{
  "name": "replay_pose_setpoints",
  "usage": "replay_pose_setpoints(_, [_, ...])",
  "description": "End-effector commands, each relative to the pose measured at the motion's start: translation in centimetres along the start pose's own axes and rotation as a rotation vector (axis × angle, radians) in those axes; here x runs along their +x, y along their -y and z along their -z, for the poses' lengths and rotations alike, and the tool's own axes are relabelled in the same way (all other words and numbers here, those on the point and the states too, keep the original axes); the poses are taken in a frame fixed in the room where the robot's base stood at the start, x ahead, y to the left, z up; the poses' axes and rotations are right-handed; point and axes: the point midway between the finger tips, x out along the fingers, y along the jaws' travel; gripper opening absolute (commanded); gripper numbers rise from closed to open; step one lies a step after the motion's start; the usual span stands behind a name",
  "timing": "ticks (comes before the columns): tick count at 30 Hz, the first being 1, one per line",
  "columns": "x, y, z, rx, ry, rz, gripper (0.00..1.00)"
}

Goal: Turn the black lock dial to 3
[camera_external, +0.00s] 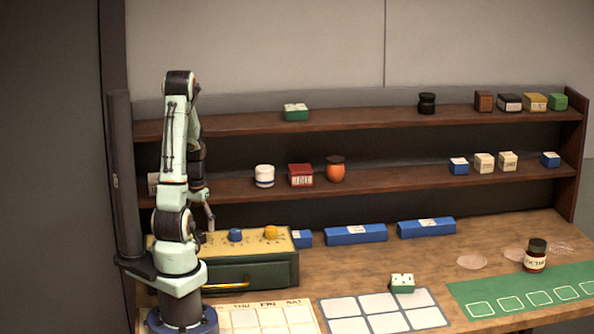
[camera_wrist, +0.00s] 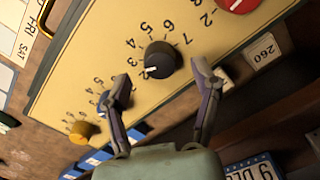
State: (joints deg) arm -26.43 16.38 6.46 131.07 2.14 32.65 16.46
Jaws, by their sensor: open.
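The black lock dial (camera_wrist: 162,58) sits on a cream panel (camera_wrist: 90,50) in the wrist view, with numbers printed around it. A short white mark on the dial points to the lower left of that view; I cannot tell which number it is on. My gripper (camera_wrist: 161,74) is open, with one finger to the left of the dial and one to the right, and nothing between them is gripped. In the external view my gripper (camera_external: 210,222) is low over the left part of the panel (camera_external: 252,243); my arm hides most of the black dial there.
A blue dial (camera_external: 235,235) and a yellow dial (camera_external: 270,232) are on the same panel. A red dial (camera_wrist: 238,3) shows at the wrist view's top edge. The panel tops a green drawer box (camera_external: 255,272). Shelves with jars and boxes stand behind; blue boxes (camera_external: 356,233) lie to the right.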

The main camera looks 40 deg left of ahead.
Motion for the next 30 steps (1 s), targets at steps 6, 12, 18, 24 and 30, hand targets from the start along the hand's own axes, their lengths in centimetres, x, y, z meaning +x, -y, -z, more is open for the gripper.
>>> replay_pose_setpoints(6, [-5.3, 0.0, 0.2, 0.001, -0.008, 0.002, 0.63])
replay_pose_setpoints(12, [-8.5, 0.0, 0.1, 0.002, -0.004, 0.000, 0.63])
replay_pose_setpoints(18, [-9.4, 0.0, 0.0, 0.001, -0.001, 0.000, 0.63])
replay_pose_setpoints(24, [-9.4, 0.0, 0.0, 0.001, 0.000, 0.000, 0.63])
replay_pose_setpoints(30, [-12.2, -4.0, 0.5, 0.143, -0.102, 0.009, 0.63])
